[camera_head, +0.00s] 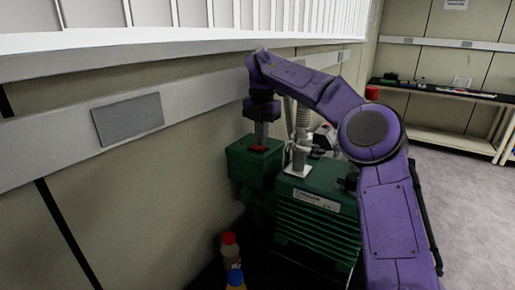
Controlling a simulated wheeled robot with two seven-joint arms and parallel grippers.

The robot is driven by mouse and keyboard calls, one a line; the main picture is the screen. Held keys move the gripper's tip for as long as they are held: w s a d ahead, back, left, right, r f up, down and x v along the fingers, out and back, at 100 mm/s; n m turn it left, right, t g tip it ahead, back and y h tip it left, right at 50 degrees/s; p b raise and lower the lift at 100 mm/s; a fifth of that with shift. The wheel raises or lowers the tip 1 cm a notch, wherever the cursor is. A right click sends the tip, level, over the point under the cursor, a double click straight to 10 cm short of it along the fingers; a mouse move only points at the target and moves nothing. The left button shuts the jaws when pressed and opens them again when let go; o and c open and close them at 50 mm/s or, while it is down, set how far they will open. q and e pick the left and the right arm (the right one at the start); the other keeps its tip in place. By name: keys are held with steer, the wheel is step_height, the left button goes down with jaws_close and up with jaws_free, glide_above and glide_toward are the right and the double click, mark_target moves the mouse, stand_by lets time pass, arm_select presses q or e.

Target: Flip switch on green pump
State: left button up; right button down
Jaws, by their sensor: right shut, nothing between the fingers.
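The green pump (317,226) stands against the wall, with a ribbed body and a smaller green box (246,165) at its left. A red switch (258,149) shows on top of that box. My right arm reaches over the pump, and its gripper (261,142) points down with its tips at or just above the red switch. The gripper is shut with nothing in it. I cannot tell whether the tips touch the switch, nor which way it is set. My left gripper is not in view.
A metal hose (301,125) rises from the pump behind my arm. Bottles with a red cap (229,239) and a blue cap (235,277) stand at the front left of the pump. A bench (449,90) stands at the back right, with open floor before it.

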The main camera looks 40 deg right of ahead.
steer(key=shift+f+b, duration=0.35)
steer(key=shift+f, duration=0.1)
steer(key=shift+r, duration=0.1)
step_height(320, 180, up, 7)
steer(key=p, duration=0.7)
step_height(320, 180, down, 8)
steer(key=b, duration=0.7)
steer(key=shift+r+b, duration=0.1)
steer(key=shift+b, duration=0.2)
steer(key=shift+r+p, duration=0.5)
